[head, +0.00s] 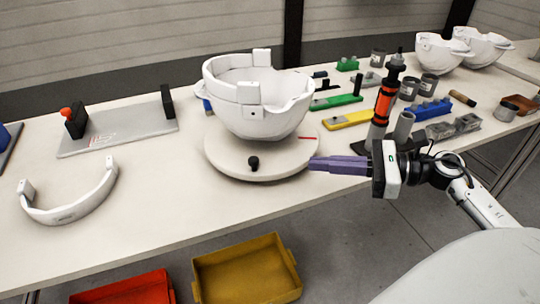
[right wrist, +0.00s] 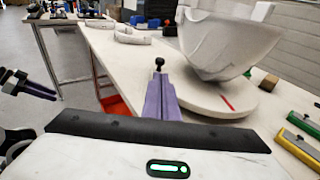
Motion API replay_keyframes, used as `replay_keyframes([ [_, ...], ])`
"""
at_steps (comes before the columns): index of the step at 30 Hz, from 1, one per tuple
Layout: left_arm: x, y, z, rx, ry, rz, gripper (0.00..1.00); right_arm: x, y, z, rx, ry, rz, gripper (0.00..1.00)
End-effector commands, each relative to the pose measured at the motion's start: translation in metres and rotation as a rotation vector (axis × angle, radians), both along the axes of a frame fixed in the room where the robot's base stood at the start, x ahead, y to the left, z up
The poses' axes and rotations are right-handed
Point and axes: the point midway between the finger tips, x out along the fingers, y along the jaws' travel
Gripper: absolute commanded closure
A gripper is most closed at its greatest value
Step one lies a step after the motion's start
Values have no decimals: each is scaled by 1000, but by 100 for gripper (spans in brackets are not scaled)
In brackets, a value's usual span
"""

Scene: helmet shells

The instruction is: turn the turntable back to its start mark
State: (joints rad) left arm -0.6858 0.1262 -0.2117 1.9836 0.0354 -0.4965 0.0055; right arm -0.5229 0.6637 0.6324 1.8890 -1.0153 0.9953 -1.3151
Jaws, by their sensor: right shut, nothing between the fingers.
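The round cream turntable (head: 225,165) stands on the bench and bears a white helmet shell (head: 265,110). A black knob (head: 253,163) stands up near its front rim. A red mark (head: 307,138) lies on its right side. My right gripper (head: 312,164), with purple fingers, is shut and empty at the turntable's right front edge, to the right of the knob. In the right wrist view, the fingers (right wrist: 161,86) point toward the knob (right wrist: 159,63); whether they touch it I cannot tell. The red mark (right wrist: 227,103) and shell (right wrist: 225,45) show there too. A purple gripper (right wrist: 37,90), likely my left one, shows at the left edge.
A white curved band (head: 70,211) lies at the front left, before a grey plate (head: 120,128) with black posts. A black and orange tool (head: 383,102) stands upright behind my right gripper. Green, yellow and blue blocks lie at the back right. Red and yellow bins (head: 247,272) sit below the bench.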

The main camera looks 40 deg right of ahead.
Motion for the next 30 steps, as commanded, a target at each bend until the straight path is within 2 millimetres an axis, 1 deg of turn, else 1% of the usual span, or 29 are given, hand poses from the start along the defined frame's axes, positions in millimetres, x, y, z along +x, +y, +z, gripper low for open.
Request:
replay_keyframes([
  [3,-5,0,1,-1,10,1,69,21,18,-1,0,-4,2,100],
  [9,-4,0,6,-4,6,3,69,53,45,-7,2,-4,1,100],
  [15,-4,2,9,-3,7,7,69,75,64,-12,3,-2,0,100],
  [21,-2,4,8,0,7,8,69,84,71,-15,2,-1,-1,100],
  [30,-1,5,7,3,5,7,69,84,72,-16,1,0,0,100],
])
